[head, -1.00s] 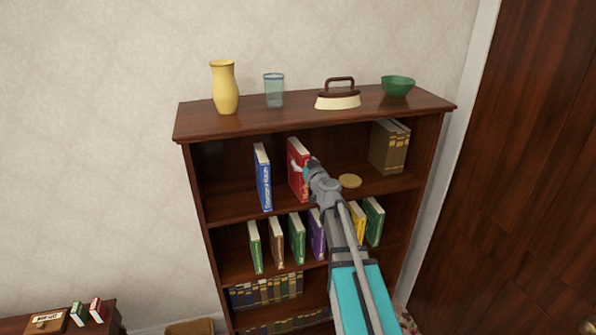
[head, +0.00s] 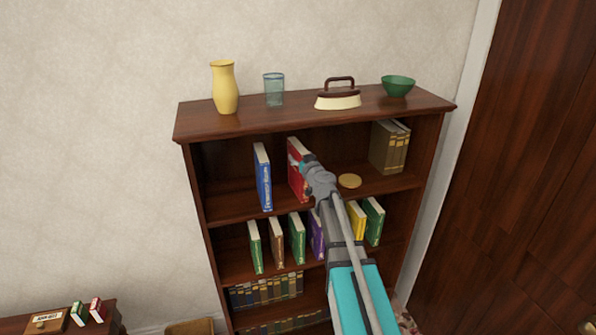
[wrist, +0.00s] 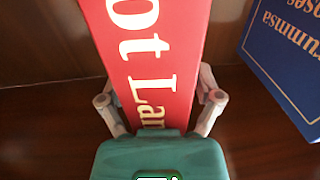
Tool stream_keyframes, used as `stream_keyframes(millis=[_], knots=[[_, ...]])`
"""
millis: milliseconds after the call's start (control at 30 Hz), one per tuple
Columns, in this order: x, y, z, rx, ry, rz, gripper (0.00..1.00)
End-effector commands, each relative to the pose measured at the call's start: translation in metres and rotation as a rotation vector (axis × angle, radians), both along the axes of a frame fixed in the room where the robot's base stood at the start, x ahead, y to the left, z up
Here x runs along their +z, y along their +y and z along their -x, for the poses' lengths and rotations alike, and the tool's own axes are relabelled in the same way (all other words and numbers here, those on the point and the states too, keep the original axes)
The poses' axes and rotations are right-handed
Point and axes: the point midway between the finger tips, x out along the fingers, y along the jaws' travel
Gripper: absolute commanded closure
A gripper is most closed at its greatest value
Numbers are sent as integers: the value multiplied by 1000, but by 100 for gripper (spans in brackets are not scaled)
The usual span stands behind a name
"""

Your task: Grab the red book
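The red book (head: 298,181) stands upright on the bookcase's top inner shelf, right of a blue book (head: 263,178). In the wrist view the red book (wrist: 150,60) shows its spine with large pale lettering. The fingertips are partly hidden behind the book. The blue book (wrist: 290,60) is apart from the fingers.
The bookcase (head: 190,124) carries a yellow vase (head: 225,88), a glass (head: 274,90), an iron (head: 338,97) and a green bowl (head: 397,86) on top. A gold disc (head: 350,181) and brown books (head: 388,148) are to the right. Several books fill the lower shelves.

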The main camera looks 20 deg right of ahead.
Motion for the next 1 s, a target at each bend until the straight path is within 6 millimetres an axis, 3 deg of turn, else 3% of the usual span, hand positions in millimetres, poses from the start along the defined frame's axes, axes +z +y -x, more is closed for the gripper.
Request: stream_keyframes(millis=[33,400,1000], knots=[[0,0,0,0,0,0,33],[0,0,0,0,0,0,100],[2,0,0,0,0,0,100]])
